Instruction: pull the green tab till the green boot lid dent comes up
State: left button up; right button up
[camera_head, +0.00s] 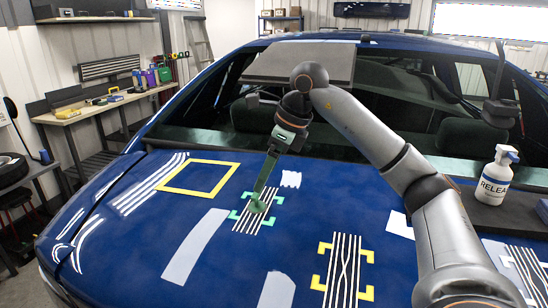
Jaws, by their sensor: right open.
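The green tab (258,206) stands on the blue boot lid (330,215), in the middle of a patch of black and white stripes (247,222) framed by green corner marks. My right gripper (262,192) comes down from above, tilted, with its tip end right at the tab. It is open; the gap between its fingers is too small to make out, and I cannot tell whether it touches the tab. The gripper hides part of the stripes, and the dent's shape is hard to see. My left gripper is out of view.
A striped patch with yellow corners (343,268) lies nearer right, with another striped patch (527,270) at the far right. A yellow frame (199,161) is at left. A white spray bottle (495,178) stands on a dark ledge at right. The rear window is behind.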

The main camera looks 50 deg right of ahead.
aim_at(256, 194)
jog(key=x, duration=0.7)
jog(key=shift+w+f, duration=0.15)
jog(key=shift+f, duration=0.1)
grip_shut()
dwell(0.9)
dwell(0.9)
